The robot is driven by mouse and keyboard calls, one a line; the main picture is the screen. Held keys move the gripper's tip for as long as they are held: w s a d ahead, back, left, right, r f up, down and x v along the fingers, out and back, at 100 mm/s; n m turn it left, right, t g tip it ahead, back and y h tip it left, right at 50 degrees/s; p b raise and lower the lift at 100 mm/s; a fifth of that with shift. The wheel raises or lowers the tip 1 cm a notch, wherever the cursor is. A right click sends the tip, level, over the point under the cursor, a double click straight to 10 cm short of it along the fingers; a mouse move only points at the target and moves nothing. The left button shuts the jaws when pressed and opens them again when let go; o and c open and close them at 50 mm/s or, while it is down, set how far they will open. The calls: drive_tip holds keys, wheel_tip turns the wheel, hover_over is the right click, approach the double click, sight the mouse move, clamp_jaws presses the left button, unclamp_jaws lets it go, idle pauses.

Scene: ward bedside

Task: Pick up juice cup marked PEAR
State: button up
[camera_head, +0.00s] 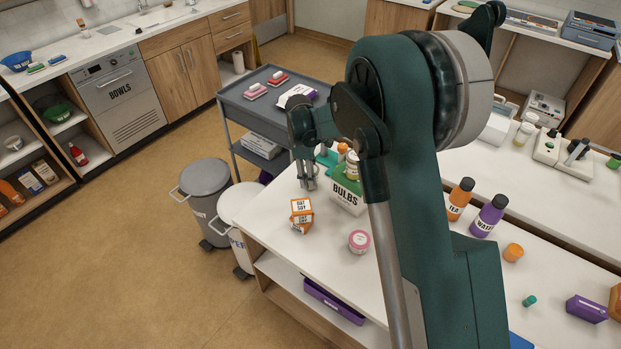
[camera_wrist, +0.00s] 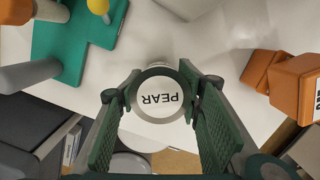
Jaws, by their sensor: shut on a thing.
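The juice cup marked PEAR (camera_wrist: 160,98) has a round white lid with a grey rim. In the wrist view its lettering appears upside down. My gripper (camera_wrist: 160,90) is shut on it, with one green padded finger on each side. In the head view my gripper (camera_head: 308,180) points down over the near white table's far left corner, and the cup is small and mostly hidden between the fingers. I cannot tell whether the cup touches the table.
Orange cartons (camera_head: 301,215) and a green BULBS box (camera_head: 346,192) stand close to my gripper. A pink-lidded tub (camera_head: 359,241) is nearer on the table (camera_head: 290,248). Bins (camera_head: 205,185) and a grey cart (camera_head: 255,110) stand beyond the edge.

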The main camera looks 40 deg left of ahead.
wheel_tip(320, 180, up, 9)
drive_tip(key=shift+r, duration=0.15)
idle(0.4)
